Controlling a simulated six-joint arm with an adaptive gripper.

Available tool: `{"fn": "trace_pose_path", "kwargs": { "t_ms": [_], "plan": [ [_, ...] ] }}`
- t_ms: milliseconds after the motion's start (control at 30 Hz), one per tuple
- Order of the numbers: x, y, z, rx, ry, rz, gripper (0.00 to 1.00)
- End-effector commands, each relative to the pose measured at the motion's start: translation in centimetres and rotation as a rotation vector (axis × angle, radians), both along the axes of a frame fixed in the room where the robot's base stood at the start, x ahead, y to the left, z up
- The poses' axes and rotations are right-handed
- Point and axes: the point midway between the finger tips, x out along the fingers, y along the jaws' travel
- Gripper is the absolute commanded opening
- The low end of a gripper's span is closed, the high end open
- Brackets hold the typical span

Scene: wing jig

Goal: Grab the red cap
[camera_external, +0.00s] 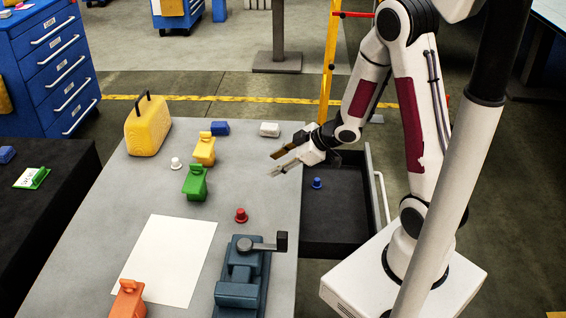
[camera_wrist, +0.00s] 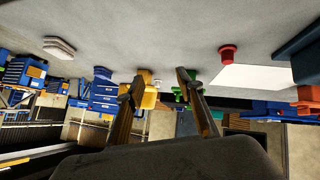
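In the wrist view the red cap (camera_wrist: 228,54) shows at the upper right, beside the white sheet and right of the fingers. My gripper (camera_external: 274,163) is over the right part of the table, behind and to the right of the cap in the external view, clear of it. Its two fingers are apart with nothing between them; the wrist view shows the same open gripper (camera_wrist: 157,82).
A vise (camera_external: 240,280) stands close in front of the cap. Green (camera_external: 195,184), yellow (camera_external: 204,150) and orange (camera_external: 127,299) pieces, a white cap (camera_external: 176,163) and a yellow case (camera_external: 148,127) stand on the table. An open drawer (camera_external: 340,215) holds a blue cap (camera_external: 317,183).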

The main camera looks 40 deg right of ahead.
Motion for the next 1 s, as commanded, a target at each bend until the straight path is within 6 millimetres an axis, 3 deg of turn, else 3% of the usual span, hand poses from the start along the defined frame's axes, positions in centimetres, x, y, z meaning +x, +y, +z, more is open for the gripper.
{"fn": "trace_pose_path", "kwargs": {
  "t_ms": [300, 600, 1000],
  "plan": [
    [-1.6, 4.4, -3.9, 0.162, 0.001, 0.155, 0.37],
    [-4.1, 8.1, -5.7, 0.347, -0.003, 0.266, 0.37],
    [-5.3, 9.5, -5.8, 0.433, -0.009, 0.303, 0.37]
  ]
}}
